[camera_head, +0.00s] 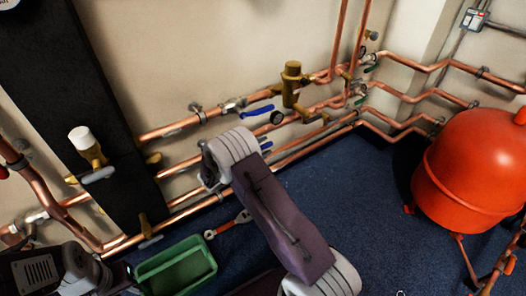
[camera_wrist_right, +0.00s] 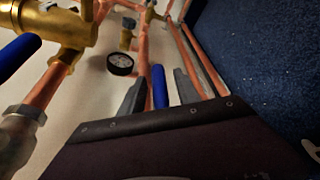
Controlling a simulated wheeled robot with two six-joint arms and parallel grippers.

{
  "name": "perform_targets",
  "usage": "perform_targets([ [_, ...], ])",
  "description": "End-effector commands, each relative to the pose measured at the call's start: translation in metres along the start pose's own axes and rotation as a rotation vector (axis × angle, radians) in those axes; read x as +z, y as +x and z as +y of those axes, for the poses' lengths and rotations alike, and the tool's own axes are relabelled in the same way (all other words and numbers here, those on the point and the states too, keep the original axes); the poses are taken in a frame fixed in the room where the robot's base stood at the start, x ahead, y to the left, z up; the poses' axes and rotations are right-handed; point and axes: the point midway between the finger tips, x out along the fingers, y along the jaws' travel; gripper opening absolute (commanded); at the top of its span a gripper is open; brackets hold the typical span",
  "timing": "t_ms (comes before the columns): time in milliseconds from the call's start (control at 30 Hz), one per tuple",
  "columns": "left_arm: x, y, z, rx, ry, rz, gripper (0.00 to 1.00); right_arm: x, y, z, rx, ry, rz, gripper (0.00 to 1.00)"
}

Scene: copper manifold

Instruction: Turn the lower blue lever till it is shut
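The lower blue lever (camera_wrist_right: 159,88) stands between the two grey fingers of my right gripper (camera_wrist_right: 158,77) in the right wrist view. The gripper is open, with a narrow gap visible on each side of the lever. In the head view a small blue piece of the lower lever (camera_head: 266,145) shows beside my right wrist, which hides much of this spot. The upper blue lever (camera_head: 258,110) is on the pipe above it; a blue handle also shows at the left of the right wrist view (camera_wrist_right: 18,56). My left gripper's fingers are not in view.
Copper pipes (camera_head: 325,103) run along the wall. A brass fitting (camera_head: 291,84) and a round gauge (camera_wrist_right: 120,64) are close to the levers. A green crate (camera_head: 176,268), a wrench (camera_head: 228,224) and an orange tank (camera_head: 470,170) stand or lie on the blue floor.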

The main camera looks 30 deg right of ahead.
Motion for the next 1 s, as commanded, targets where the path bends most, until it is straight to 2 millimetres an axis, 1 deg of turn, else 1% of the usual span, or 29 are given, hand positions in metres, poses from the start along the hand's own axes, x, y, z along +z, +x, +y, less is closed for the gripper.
perform_targets([
  [167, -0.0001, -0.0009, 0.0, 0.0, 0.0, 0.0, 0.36, 0.0005, -0.0002, 0.0008, 0.0, 0.0, 0.0, 0.39],
  [200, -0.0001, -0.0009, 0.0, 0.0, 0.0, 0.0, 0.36, 0.0005, -0.0002, 0.0007, 0.0, 0.0, 0.0, 0.28],
  [267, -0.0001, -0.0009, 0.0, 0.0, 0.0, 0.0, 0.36, 0.0005, -0.0003, 0.0007, 0.0, 0.0, 0.0, 0.11],
  [300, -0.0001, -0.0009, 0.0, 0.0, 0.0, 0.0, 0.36, 0.0005, -0.0003, 0.0006, 0.0, 0.0, 0.0, 0.0],
  [1000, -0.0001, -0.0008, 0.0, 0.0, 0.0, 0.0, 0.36, 0.0005, -0.0005, 0.0002, -0.001, 0.0, -0.001, 0.0],
])
